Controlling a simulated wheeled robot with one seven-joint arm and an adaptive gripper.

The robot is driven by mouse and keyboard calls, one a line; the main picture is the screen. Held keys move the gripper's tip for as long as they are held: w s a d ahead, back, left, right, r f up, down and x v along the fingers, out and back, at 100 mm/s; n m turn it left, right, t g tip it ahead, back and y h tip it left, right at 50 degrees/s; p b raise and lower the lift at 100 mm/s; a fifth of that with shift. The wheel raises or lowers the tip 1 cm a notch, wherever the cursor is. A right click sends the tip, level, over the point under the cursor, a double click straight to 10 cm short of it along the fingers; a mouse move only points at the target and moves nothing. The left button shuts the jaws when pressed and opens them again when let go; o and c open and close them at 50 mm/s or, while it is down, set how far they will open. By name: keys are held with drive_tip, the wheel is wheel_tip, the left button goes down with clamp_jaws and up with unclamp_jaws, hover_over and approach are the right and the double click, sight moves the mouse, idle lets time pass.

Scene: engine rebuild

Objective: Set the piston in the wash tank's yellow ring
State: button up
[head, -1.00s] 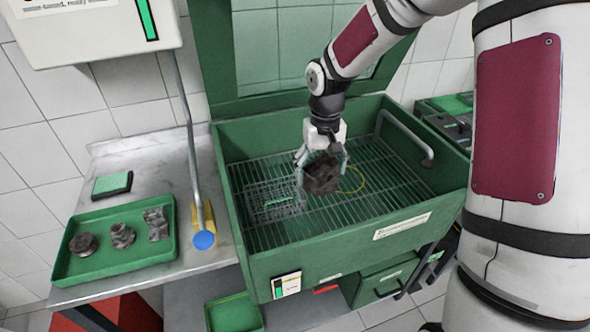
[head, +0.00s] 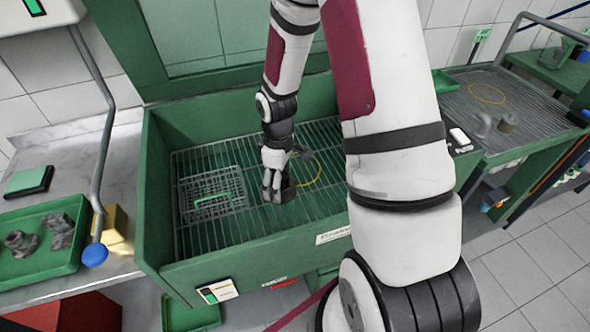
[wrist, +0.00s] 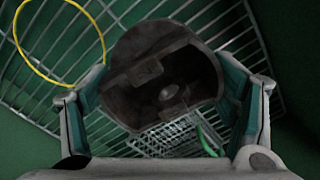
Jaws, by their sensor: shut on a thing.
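My gripper (head: 279,188) is shut on the piston (wrist: 160,75), a dark, grimy round part with a hollow underside facing the wrist camera. In the head view the piston (head: 288,190) is partly hidden by the fingers. It is held over the wire grate (head: 240,225) of the green wash tank (head: 160,215). The yellow ring (head: 319,172) lies on the grate to the right of the gripper, partly hidden behind my arm. In the wrist view the ring (wrist: 22,50) shows at the upper left, apart from the piston.
A wire basket (head: 212,190) with a green handle stands on the grate left of the gripper. A green tray (head: 35,265) with dirty parts lies on the left bench. A second bench with another yellow ring (head: 487,93) is at right.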

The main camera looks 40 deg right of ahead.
sight(289, 181)
drive_tip(key=shift+s+d+f+n, duration=0.6)
drive_tip(key=shift+s+d+f, duration=0.25)
drive_tip(key=shift+f, duration=0.2)
drive_tip(key=shift+d+f, duration=0.2)
drive_tip(key=shift+d, duration=0.1)
drive_tip(key=w+d, duration=0.3)
drive_tip(key=w+d+f, duration=0.1)
drive_tip(key=w+d, duration=0.6)
drive_tip(key=w, duration=0.1)
drive_tip(key=shift+w+d+f, duration=0.2)
drive_tip(key=shift+d+f, duration=0.15)
drive_tip(key=shift+d, duration=0.05)
drive_tip(key=shift+f, duration=1.65)
drive_tip(key=shift+f, duration=0.1)
drive_tip(key=o, duration=1.5)
drive_tip(key=shift+a, duration=0.1)
drive_tip(key=shift+o, duration=0.2)
